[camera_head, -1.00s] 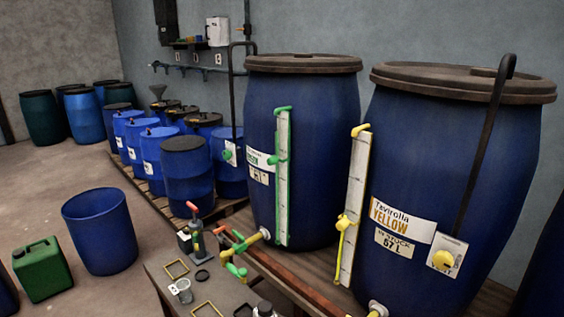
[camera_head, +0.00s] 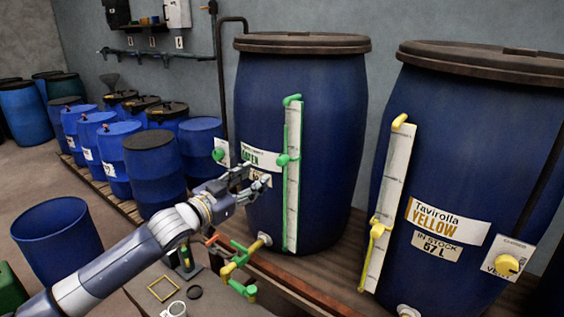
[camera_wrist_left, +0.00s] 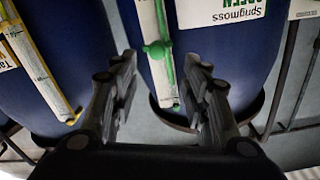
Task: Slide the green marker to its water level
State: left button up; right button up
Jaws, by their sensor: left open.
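The green marker (camera_head: 284,159) sits about midway up the green-edged gauge (camera_head: 292,190) on the blue GREEN vat (camera_head: 330,130). My left gripper (camera_head: 258,178) is open and empty, just left of the gauge and slightly lower than the marker in the head view. In the left wrist view the marker (camera_wrist_left: 158,50) shows beyond and between the spread fingers of the left gripper (camera_wrist_left: 160,80), apart from them. I cannot make out the water level in the gauge. My right gripper is not in view.
The YELLOW vat (camera_head: 470,150) with its yellow-marked gauge (camera_head: 388,205) stands to the right. Green and yellow pipe fittings (camera_head: 238,262) stick out below my left gripper. Several smaller blue drums stand on a pallet at the left. An open blue barrel (camera_head: 55,235) stands on the floor.

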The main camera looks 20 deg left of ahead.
aim_at(279, 163)
pick_arm(q)
jog(key=p+x, duration=0.2)
jog(key=x, duration=0.6)
jog(key=shift+w+d+r+p, duration=0.1)
jog(key=shift+w+d+p, duration=0.2)
jog(key=shift+d, duration=0.05)
jog(key=shift+w+d, duration=0.3)
jog(key=shift+w, duration=0.45)
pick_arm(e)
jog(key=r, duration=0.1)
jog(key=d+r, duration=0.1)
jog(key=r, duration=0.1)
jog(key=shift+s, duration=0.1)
pick_arm(q)
jog(key=shift+c, duration=0.2)
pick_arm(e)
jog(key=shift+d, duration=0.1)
pick_arm(q)
grip_shut()
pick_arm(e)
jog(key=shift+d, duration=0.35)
